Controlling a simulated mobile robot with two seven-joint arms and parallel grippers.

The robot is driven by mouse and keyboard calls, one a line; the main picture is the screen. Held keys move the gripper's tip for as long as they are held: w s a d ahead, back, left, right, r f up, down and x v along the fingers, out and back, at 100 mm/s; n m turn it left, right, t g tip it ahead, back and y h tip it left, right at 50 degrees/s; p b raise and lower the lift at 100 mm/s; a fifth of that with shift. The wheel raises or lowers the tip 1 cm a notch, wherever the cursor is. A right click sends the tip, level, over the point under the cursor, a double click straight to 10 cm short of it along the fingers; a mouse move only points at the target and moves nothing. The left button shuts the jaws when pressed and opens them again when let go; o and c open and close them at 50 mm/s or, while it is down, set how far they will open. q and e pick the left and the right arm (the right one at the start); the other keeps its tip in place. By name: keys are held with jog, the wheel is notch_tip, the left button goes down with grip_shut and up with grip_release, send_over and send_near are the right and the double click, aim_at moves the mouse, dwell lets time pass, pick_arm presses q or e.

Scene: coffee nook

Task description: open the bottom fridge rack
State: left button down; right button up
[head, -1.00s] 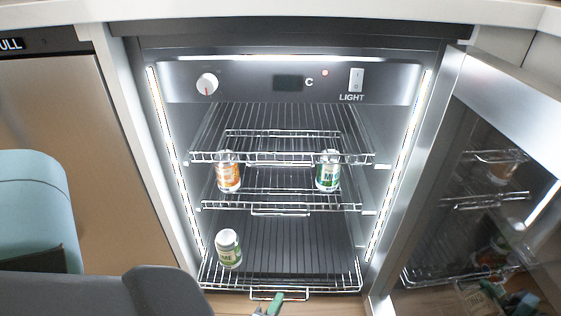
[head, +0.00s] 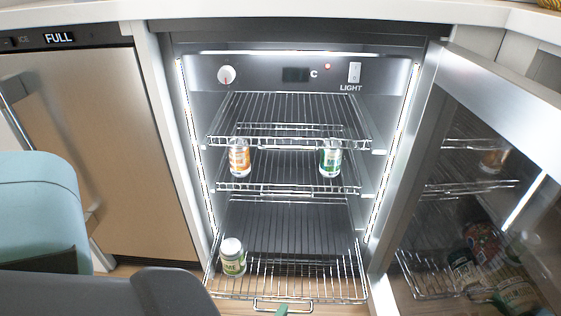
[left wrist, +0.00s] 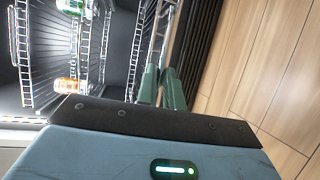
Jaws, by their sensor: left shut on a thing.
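The bottom fridge rack (head: 310,285) is a wire rack slid partway out of the open fridge, its front edge past the door frame. A wire handle (head: 262,307) hangs at its front middle. My left gripper (head: 283,310) shows only as green fingertips at the handle, at the lower edge of the head view. In the left wrist view its green fingers (left wrist: 160,82) are closed around the handle wire, with the grip point partly hidden. My right gripper is not in view.
The fridge door (head: 470,190) stands open at the right, beside the rack. The middle rack (head: 290,187) holds an orange can (head: 239,158) and a green can (head: 330,158). The top rack (head: 290,115) is empty. Wooden floor (left wrist: 265,65) lies in front.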

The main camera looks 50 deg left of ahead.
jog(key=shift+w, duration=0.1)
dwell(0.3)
pick_arm(q)
jog(key=c, duration=1.5)
grip_release()
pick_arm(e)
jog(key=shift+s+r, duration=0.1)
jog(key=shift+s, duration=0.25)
pick_arm(q)
jog(key=shift+s+d, duration=0.1)
jog(key=shift+s, duration=0.05)
